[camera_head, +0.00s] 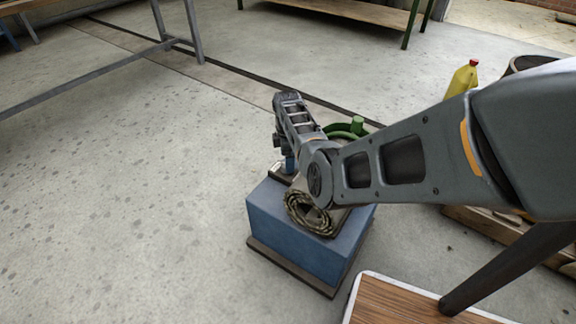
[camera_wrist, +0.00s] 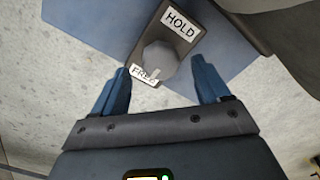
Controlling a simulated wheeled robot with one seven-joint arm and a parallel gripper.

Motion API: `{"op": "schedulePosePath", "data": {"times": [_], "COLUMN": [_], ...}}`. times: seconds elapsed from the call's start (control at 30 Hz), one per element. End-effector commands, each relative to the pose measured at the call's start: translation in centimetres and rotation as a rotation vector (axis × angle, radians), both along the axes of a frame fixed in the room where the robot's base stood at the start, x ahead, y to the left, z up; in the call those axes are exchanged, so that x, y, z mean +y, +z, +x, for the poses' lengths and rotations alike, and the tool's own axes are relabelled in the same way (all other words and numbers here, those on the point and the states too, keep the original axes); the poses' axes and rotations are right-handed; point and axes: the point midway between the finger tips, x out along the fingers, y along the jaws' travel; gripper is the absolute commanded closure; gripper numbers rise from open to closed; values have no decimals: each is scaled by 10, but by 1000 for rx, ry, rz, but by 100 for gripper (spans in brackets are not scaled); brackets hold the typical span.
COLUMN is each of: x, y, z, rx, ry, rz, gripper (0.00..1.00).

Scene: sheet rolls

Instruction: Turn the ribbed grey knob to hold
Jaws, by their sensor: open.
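The grey knob (camera_wrist: 160,60) sits on a dark plate (camera_wrist: 206,22) in the wrist view, between a white HOLD label (camera_wrist: 180,24) and a white FREE label (camera_wrist: 144,75). A pale mark on the knob lies on its FREE side. My gripper (camera_wrist: 160,66) is open, its blue fingers apart on either side of the knob, with visible gaps. I cannot tell their height relative to it. In the head view my gripper (camera_head: 289,162) is over the far left corner of the blue box (camera_head: 295,237); the knob is hidden there.
A rolled patterned sheet (camera_head: 313,214) lies on the blue box beside my arm. A green object (camera_head: 357,125) is behind it. A yellow bottle (camera_head: 462,80) stands at the right, and a wooden-topped table (camera_head: 400,304) at the front right.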

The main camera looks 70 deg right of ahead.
Motion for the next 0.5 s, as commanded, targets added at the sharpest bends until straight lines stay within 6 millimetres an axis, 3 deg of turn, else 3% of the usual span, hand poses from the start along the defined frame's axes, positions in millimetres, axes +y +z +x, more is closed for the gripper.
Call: {"op": "schedulePosePath", "data": {"times": [0.03, 0.2, 0.5], "x": [0, 0, 0], "y": [-10, -24, -26], "z": [0, 0, 0], "rx": [1, -1, -1], "ry": [0, 0, 0], "rz": [1, 1, -1], "gripper": [25, 25, 25]}}
